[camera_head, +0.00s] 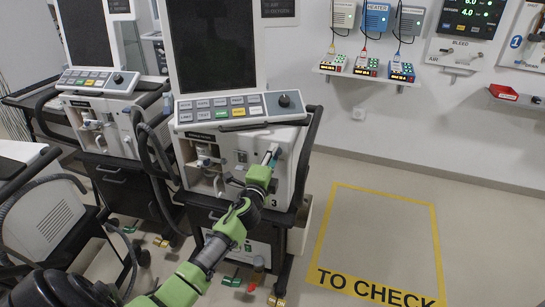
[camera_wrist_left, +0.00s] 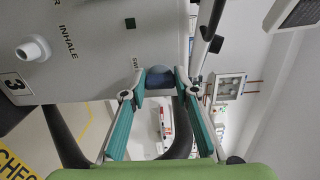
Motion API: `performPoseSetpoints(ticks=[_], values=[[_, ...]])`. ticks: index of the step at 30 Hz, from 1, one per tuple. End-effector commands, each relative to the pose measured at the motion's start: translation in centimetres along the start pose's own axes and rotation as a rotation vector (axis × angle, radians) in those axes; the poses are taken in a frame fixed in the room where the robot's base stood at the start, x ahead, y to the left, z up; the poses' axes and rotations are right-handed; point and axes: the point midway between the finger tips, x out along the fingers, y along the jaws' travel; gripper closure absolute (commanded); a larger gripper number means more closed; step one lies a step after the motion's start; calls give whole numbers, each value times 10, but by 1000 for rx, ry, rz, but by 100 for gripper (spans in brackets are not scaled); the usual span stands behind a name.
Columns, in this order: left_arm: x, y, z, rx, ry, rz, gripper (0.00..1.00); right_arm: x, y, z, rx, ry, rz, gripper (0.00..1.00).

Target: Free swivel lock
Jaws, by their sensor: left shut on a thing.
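Ventilator number 3 (camera_head: 237,160) stands on its cart in the middle of the head view, with its screen and button panel above. My left gripper (camera_head: 271,156) reaches its right front face. In the left wrist view my left gripper (camera_wrist_left: 160,84) has its two teal fingers on either side of a rounded blue-grey knob (camera_wrist_left: 160,75), shut on it. The knob is at the edge of the ventilator's grey panel (camera_wrist_left: 90,45), beside a small label I cannot read. I cannot tell a swivel lock for certain. My right gripper is not in view.
A green pedal (camera_head: 232,281) and a yellow pedal (camera_head: 276,300) show low at the cart. Another ventilator (camera_head: 100,120) stands close on the left. The yellow-outlined TO CHECK floor area (camera_head: 380,240) on the right is clear. Several small devices hang on the back wall.

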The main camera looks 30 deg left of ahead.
Motion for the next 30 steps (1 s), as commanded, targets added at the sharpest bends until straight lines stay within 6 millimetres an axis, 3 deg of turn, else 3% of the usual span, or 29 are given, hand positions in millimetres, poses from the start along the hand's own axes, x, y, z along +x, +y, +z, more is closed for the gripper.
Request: performPoseSetpoints(ticks=[5, 6, 8, 20, 25, 30], values=[[0, 1, 0, 4, 1, 1, 94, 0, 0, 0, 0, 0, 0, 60], [0, 1, 0, 4, 0, 1, 67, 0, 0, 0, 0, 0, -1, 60], [0, 1, 0, 3, 0, 1, 56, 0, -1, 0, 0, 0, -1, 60], [-4, 1, 0, 1, 0, 1, 56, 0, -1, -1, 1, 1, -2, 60], [-24, 2, 0, 3, 1, 2, 56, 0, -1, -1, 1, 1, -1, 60], [-60, 2, 0, 0, 1, 4, 56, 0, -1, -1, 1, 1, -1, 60]])
